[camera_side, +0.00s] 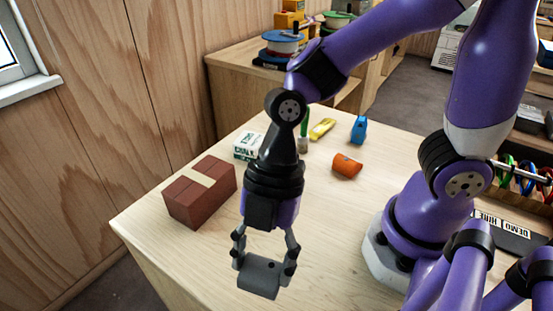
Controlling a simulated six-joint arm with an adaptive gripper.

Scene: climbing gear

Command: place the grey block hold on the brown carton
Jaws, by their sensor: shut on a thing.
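The grey block hold (259,276) is between the fingers of my gripper (265,262), near the front of the wooden table. My gripper points down and is shut on it. The block appears to be held above the table, but its exact height cannot be told. The brown carton (188,205) stands on the table at the left, closed, with a pale tape strip along its top. My gripper is to the right of the carton and nearer the camera, apart from it. Nothing lies on the carton's top.
A white-and-green chalk box (248,146) stands behind the carton. An orange hold (346,166), a yellow item (322,129), a green-handled brush (304,130) and a blue device (359,129) lie further back. The table (150,238) is clear between carton and gripper.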

